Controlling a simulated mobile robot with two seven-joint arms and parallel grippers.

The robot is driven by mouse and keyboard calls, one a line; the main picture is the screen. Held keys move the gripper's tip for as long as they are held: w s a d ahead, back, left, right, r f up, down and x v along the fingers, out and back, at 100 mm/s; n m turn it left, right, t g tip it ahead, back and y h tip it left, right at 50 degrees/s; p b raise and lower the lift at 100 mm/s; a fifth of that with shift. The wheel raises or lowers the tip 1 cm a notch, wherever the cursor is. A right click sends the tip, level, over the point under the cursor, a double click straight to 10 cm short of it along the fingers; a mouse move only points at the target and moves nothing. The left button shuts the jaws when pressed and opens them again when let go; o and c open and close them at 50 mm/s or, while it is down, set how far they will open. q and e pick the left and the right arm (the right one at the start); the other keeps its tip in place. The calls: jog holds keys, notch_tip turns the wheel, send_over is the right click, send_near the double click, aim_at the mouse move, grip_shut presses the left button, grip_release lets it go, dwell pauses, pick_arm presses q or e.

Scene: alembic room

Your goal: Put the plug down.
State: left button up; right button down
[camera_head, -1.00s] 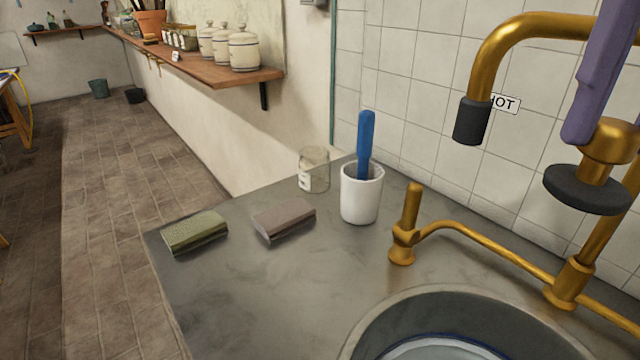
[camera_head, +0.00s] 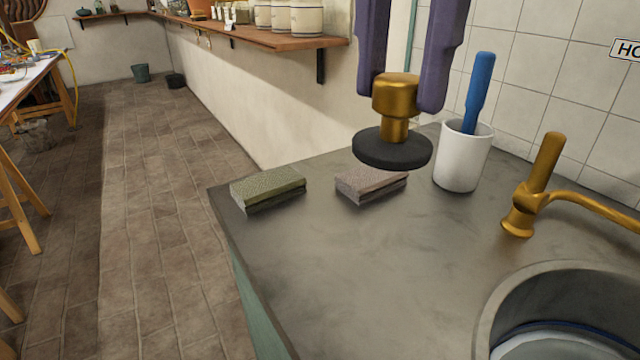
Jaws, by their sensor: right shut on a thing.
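The plug (camera_head: 392,148) has a black round disc below and a brass knob on top. My right gripper (camera_head: 398,92) has two purple fingers, shut on the brass knob from either side. It holds the plug upright in the air above the back part of the grey counter (camera_head: 370,270). In the picture the plug is just above the brownish-grey block and left of the white cup. My left gripper is not in view.
A green sponge-like block (camera_head: 268,188) and a brownish-grey block (camera_head: 371,184) lie on the counter. A white cup (camera_head: 461,165) holds a blue-handled tool (camera_head: 479,92). A brass tap (camera_head: 535,190) and round basin (camera_head: 500,300) are at right. The counter's front-middle is clear.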

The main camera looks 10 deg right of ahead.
notch_tip(320, 180, down, 19)
jog(key=shift+f, duration=0.2)
jog(key=shift+f+b, duration=0.1)
jog(key=shift+b, duration=0.3)
jog(key=c, duration=0.5)
grip_release()
